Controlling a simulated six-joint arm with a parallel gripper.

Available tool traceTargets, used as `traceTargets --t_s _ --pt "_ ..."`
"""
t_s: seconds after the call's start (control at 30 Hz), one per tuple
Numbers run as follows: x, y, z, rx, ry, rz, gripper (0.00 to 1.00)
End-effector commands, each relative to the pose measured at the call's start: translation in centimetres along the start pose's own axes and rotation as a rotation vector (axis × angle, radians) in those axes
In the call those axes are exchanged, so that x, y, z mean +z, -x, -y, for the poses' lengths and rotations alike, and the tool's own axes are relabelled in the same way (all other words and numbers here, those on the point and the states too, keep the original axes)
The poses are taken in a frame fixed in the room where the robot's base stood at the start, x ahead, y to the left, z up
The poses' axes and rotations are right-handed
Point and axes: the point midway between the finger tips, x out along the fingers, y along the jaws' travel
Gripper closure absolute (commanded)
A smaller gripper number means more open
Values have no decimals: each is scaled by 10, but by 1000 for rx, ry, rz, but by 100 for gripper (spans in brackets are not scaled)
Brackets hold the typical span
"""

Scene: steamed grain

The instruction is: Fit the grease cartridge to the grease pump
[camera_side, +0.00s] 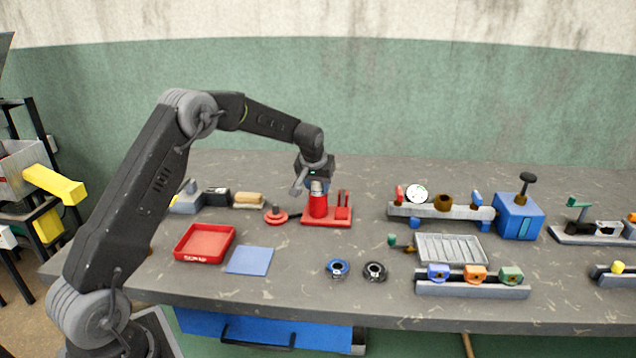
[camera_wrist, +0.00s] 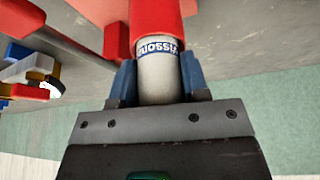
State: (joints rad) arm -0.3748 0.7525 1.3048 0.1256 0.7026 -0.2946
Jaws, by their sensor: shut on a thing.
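The grease cartridge (camera_wrist: 158,82) is a pale grey cylinder with a blue-lettered label. My gripper (camera_wrist: 158,68) is shut on it, one blue finger on each side. In the wrist view the cartridge's far end meets the red cylinder of the grease pump (camera_wrist: 152,14); how deep it sits inside is hidden. In the side view the pump (camera_side: 318,207) stands upright on a red base, and my gripper (camera_side: 317,182) is directly above it. A short grey part of the cartridge (camera_side: 316,187) shows between gripper and pump.
A red round cap (camera_side: 276,215) lies left of the pump. A red tray (camera_side: 205,258) and a blue mat (camera_side: 250,261) lie in front. A gauge fixture (camera_side: 440,211) stands to the right.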

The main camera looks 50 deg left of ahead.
Motion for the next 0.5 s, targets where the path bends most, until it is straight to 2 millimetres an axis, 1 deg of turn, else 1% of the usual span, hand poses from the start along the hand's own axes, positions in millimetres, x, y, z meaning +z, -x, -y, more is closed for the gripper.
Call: traceTargets --t_s 0.23,0.27,0.5 --pt "0 0 0 0 0 -1 85" --pt "0 0 0 0 0 -1 56" --pt "0 0 0 0 0 -1 33"
